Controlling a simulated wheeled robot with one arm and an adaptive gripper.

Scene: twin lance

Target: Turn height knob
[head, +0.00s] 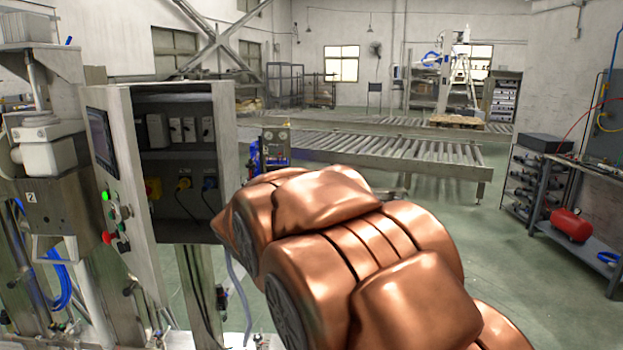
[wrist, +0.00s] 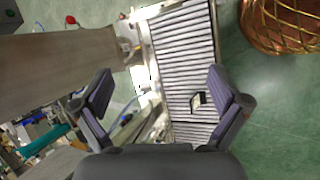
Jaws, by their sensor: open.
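I cannot tell for certain which part is the height knob. In the head view, the control panel (head: 124,190) on the cabinet's left side carries a green button (head: 104,196), a red button (head: 106,238) and small dark knobs. Lower down, a dark knob (head: 220,297) sits by the machine's frame. In the wrist view my gripper (wrist: 160,92) is open and empty, its two dark fingers wide apart. No knob lies between the fingers; a roller conveyor and machine parts show beyond them. My gripper is hidden in the head view behind my copper arm.
An open electrical cabinet (head: 180,110) stands left of my arm. Roller conveyors (head: 400,148) run across behind. A workbench (head: 585,165) with a red tank (head: 571,225) stands at right. Green floor is free between arm and bench. In the wrist view, a grey-brown panel (wrist: 55,65) fills the left.

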